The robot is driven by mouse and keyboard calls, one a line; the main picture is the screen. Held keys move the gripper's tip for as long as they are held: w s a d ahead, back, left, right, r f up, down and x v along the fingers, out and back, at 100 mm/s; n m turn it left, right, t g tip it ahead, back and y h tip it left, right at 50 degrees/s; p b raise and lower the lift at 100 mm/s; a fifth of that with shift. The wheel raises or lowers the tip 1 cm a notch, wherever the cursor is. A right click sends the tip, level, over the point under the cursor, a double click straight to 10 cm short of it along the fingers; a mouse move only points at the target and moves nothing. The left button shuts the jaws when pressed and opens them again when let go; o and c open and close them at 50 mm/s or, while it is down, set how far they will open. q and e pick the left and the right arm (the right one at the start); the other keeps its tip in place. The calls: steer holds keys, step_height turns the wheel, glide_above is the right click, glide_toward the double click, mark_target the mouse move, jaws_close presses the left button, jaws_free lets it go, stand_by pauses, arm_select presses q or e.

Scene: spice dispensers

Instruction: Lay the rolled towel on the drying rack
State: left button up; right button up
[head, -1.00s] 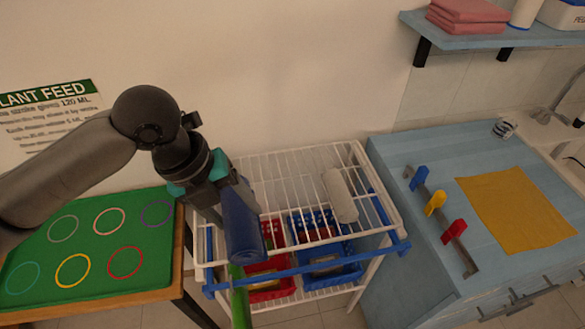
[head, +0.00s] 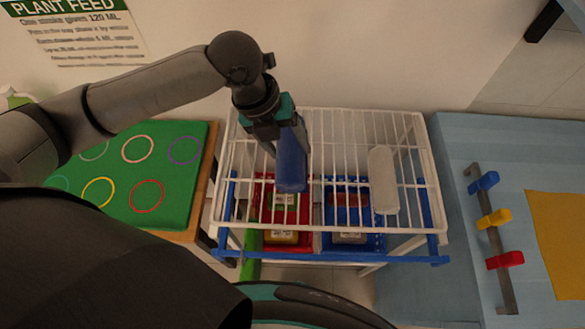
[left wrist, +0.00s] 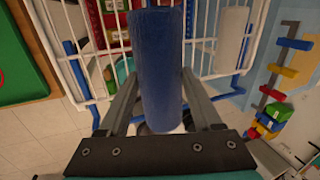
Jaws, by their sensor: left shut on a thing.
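A rolled blue towel (head: 291,160) is held by my left gripper (head: 284,140), over the left half of the white wire drying rack (head: 335,113). In the left wrist view the blue roll (left wrist: 157,70) lies lengthwise between the two fingers (left wrist: 157,100), which are shut on it. The rack's wires show around it. I cannot tell whether the roll touches the wires. A white roll (head: 383,180) lies on the right part of the rack. My right gripper is not in view.
A red bin (head: 283,240) and a blue bin (head: 350,245) stand under the rack. A green mat (head: 160,215) with coloured rings is at left. A blue counter (head: 455,200) with coloured hooks (head: 492,218) is at right. Rack space between the rolls is clear.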

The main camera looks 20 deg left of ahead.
arm_select(q)
step_height(320, 180, down, 11)
steer(key=shift+w+b, duration=0.1)
steer(key=shift+b, duration=0.55)
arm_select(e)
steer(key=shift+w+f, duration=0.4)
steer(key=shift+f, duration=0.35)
arm_select(q)
steer(key=o, duration=1.5)
steer(key=p+v, duration=0.1)
steer(key=v, duration=1.1)
steer(key=shift+p, duration=0.3)
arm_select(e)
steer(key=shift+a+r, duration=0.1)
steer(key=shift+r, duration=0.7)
